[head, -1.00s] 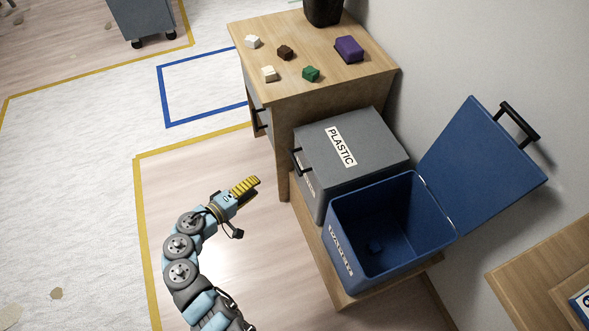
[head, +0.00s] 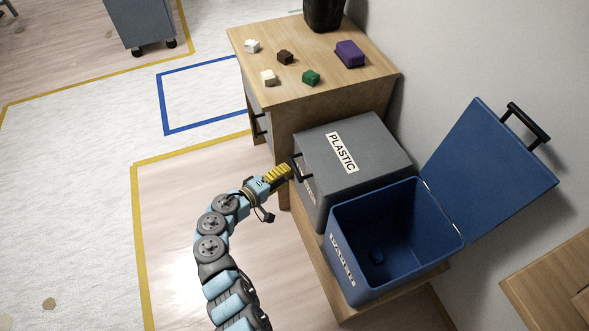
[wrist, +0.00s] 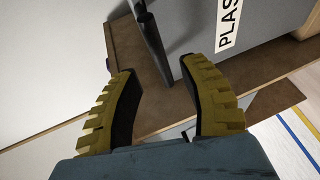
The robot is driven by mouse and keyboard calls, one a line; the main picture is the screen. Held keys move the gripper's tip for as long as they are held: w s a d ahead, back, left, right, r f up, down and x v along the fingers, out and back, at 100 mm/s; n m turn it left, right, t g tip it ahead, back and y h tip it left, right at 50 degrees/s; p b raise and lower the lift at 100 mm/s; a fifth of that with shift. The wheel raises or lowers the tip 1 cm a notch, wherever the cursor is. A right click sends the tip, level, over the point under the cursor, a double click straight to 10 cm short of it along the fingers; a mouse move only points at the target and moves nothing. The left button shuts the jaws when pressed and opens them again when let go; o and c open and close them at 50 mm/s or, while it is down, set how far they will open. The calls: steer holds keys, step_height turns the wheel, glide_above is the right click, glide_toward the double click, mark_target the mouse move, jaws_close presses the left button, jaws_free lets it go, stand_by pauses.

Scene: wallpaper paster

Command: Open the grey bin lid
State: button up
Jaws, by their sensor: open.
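The grey bin (head: 322,185) stands between the wooden cabinet and the blue bin, with its grey lid (head: 370,138) shut and labelled PLASTIC. A black handle (head: 298,168) sticks out from the lid's left edge. My gripper (head: 288,170) is right beside this handle in the head view. The dark handle (wrist: 150,40) lies just beyond the fingertips there. Whether a finger touches the handle cannot be told.
The blue bin (head: 345,215) stands open beside the grey bin, its lid (head: 490,170) tilted back toward the wall. The wooden cabinet (head: 270,90) holds several small blocks and a black container (head: 323,14).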

mark_target(294, 167)
steer(key=shift+b+x, duration=0.45)
steer(key=shift+x, duration=2)
jaws_close()
